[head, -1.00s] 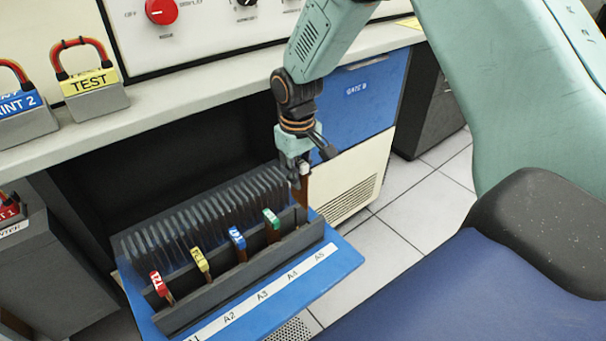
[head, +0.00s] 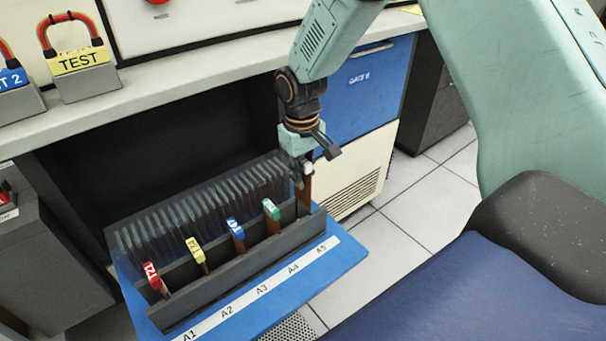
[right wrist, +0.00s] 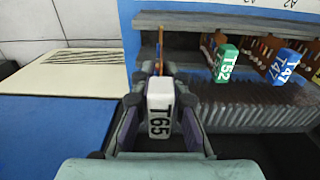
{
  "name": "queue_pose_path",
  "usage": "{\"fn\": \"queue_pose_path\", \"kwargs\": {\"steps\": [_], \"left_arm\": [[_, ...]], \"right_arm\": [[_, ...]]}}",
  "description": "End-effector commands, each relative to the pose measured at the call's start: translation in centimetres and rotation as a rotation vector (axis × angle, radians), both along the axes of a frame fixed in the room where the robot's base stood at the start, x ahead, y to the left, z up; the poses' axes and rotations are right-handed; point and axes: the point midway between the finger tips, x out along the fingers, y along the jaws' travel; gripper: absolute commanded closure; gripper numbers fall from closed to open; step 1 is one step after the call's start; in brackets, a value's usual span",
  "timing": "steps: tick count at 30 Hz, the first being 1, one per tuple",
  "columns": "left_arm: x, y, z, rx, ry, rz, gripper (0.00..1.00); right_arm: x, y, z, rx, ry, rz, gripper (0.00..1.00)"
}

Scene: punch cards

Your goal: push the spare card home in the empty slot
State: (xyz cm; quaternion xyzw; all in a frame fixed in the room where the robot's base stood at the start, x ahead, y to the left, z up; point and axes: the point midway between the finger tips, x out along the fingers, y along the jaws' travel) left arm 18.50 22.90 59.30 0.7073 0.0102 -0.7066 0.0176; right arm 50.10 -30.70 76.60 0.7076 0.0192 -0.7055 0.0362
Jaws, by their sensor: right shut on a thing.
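My right gripper (head: 302,172) is shut on the spare card, whose white tab (right wrist: 160,108) reads T65 in the right wrist view. The card's brown body (head: 305,192) hangs upright below the fingers at the A5 end of the dark card rack (head: 235,275). Its lower edge is behind the rack's front wall, so I cannot tell how deep it sits. Red (head: 152,276), yellow (head: 196,248), blue (head: 235,229) and green (head: 271,209) tabbed cards stand in line at A1 to A4. My left gripper is out of view.
The rack sits on a blue pulled-out tray (head: 345,255) with a white label strip (head: 262,288). A row of translucent dividers (head: 195,205) stands behind the cards. The counter edge (head: 210,82) overhangs behind. A TEST padlock-shaped block (head: 78,72) stands on it.

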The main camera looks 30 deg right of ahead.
Motion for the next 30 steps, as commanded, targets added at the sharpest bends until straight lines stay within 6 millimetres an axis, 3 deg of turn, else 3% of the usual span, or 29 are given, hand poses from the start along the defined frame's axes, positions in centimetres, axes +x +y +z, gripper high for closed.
{"fn": "queue_pose_path", "kwargs": {"steps": [30], "left_arm": [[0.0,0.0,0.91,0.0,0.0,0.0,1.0]], "right_arm": [[-0.05,0.3,0.0,0.0,0.0,0.0,1.0]]}}
